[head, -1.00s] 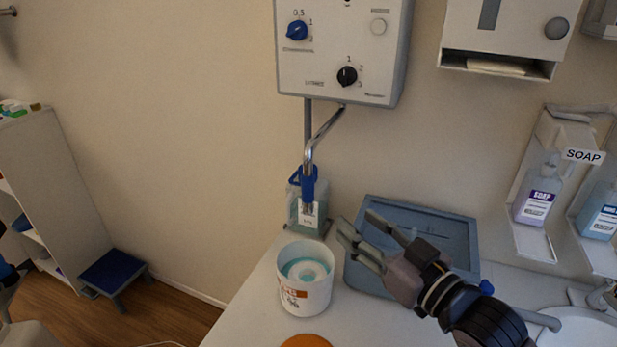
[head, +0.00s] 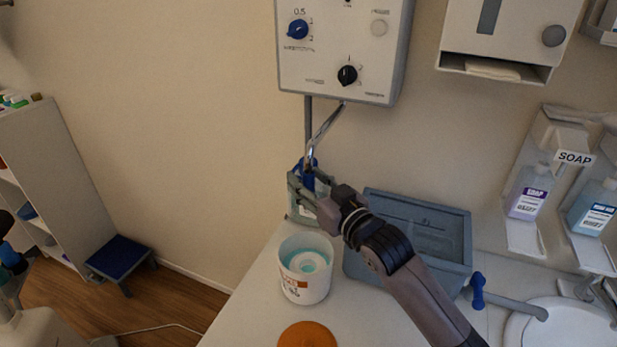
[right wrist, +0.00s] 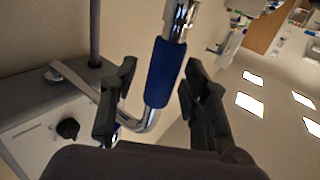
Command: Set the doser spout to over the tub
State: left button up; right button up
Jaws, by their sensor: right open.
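The doser spout (head: 325,127) is a bent chrome pipe under the wall-mounted doser box (head: 340,55). Its lower end wears a blue sleeve (head: 307,166) and hangs by a clear container (head: 298,212), behind the tub. The white tub (head: 303,286), open and teal inside, stands on the counter nearer to me. My right gripper (head: 305,185) is open at the blue sleeve and partly hides it. In the right wrist view the sleeve (right wrist: 165,75) lies between the open fingers (right wrist: 160,88), with gaps on both sides. My left gripper does not show.
A blue-grey basin (head: 462,252) stands right of the tub, under my right arm. An orange disc (head: 307,335) lies in front of the tub. Soap bottles (head: 528,192) and a white sink (head: 565,325) are at the right. Open floor lies left of the counter.

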jog(key=shift+c, duration=0.3)
grip_shut()
dwell(0.4)
dwell(0.3)
